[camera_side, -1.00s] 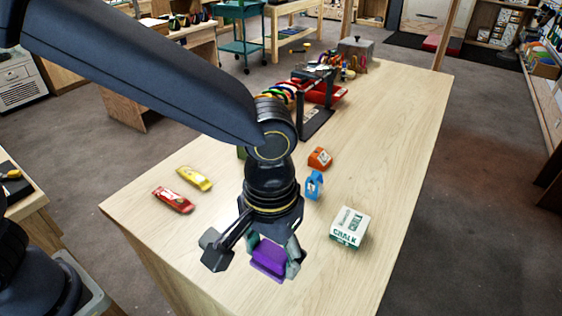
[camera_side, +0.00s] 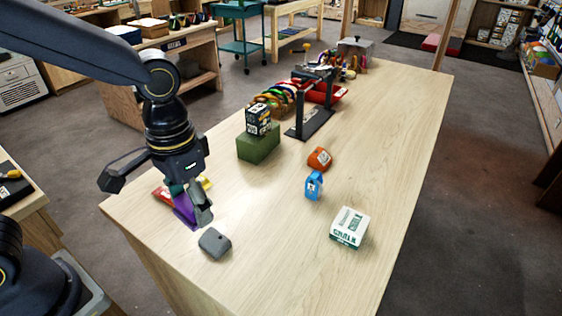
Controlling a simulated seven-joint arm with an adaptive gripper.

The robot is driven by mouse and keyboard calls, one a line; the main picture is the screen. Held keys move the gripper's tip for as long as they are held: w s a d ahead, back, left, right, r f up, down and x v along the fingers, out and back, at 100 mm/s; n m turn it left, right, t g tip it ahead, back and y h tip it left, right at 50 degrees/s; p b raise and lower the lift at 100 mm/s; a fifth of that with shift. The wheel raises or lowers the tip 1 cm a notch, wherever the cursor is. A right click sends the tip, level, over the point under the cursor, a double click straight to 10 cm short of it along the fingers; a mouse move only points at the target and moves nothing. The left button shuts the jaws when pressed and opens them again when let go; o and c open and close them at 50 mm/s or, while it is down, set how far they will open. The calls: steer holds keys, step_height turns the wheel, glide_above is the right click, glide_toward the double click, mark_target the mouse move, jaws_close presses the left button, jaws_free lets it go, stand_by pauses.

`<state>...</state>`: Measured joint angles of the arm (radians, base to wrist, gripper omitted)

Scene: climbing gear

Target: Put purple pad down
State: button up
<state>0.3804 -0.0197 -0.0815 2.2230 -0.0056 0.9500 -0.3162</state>
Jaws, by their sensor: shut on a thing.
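My gripper (camera_side: 188,205) is shut on the purple pad (camera_side: 184,212), which hangs tilted between the fingers. The pad is over the left part of the wooden table (camera_side: 255,260), in front of a red item (camera_side: 162,193) and a yellow item (camera_side: 205,182), both partly hidden by the gripper. I cannot tell whether the pad touches the table or the red item. The fingers cover part of the pad.
A grey block (camera_side: 214,243) lies just right of the pad. A blue item (camera_side: 314,185), an orange item (camera_side: 320,158) and a chalk box (camera_side: 350,227) stand further right. A green block (camera_side: 258,144) with a black box (camera_side: 258,120) on it is behind. The front centre is clear.

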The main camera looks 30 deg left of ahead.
steer(key=w+a+n, duration=0.2)
steer(key=a, duration=0.1)
glide_above(251, 210)
steer(key=f, duration=0.9)
steer(key=shift+s+a, duration=0.1)
steer(key=shift+s, duration=0.15)
steer(key=shift+w+f, duration=0.2)
steer(key=shift+f, duration=1.65)
steer(key=shift+f, duration=0.15)
steer(key=o, duration=1.1)
steer(key=shift+o, duration=0.2)
